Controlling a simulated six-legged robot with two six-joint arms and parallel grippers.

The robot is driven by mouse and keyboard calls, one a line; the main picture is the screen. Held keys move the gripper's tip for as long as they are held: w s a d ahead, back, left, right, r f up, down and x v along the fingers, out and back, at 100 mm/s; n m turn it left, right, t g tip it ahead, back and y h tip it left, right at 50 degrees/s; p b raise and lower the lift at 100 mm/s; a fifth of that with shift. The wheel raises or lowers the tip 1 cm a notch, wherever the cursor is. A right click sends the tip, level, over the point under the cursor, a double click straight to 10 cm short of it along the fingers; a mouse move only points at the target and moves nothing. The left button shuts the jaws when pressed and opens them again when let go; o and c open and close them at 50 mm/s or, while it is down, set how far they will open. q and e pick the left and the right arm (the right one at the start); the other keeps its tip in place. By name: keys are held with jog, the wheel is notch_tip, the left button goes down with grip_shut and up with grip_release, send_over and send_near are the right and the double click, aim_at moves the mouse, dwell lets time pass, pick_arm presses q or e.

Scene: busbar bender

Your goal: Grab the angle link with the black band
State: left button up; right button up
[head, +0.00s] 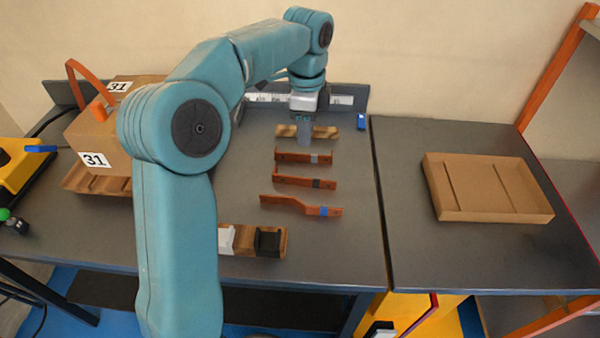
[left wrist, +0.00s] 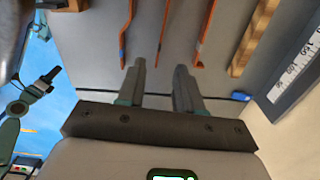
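Three copper-coloured bars lie one behind another on the grey table. The middle bar (head: 298,181), with a dark, apparently black band, has a bent left end; it also shows in the left wrist view (left wrist: 165,25). The rear bar (head: 292,156) has a grey band, and the front stepped bar (head: 285,203) has a blue band. My left gripper (head: 304,140) points down near a wooden strip, behind the bars in the head view. Its fingers (left wrist: 160,67) are apart and empty in the left wrist view. Its height above the table is unclear. My right gripper is out of view.
The wooden strip (head: 325,132) lies behind the bars. An open cardboard tray (head: 437,192) stands on the right table. A wooden holder with white and black blocks (head: 267,242) is at the front. Boxes labelled 31 (head: 96,159) stand at left.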

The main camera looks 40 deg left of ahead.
pick_arm(q)
jog(key=b, duration=0.2)
send_over(304, 178)
notch_tip(304, 178, down, 10)
jog(key=shift+s+d+f, duration=0.1)
jog(key=shift+f, duration=0.45)
notch_tip(304, 178, down, 5)
jog(key=shift+b, duration=0.45)
jog(key=shift+r, duration=0.1)
grip_shut()
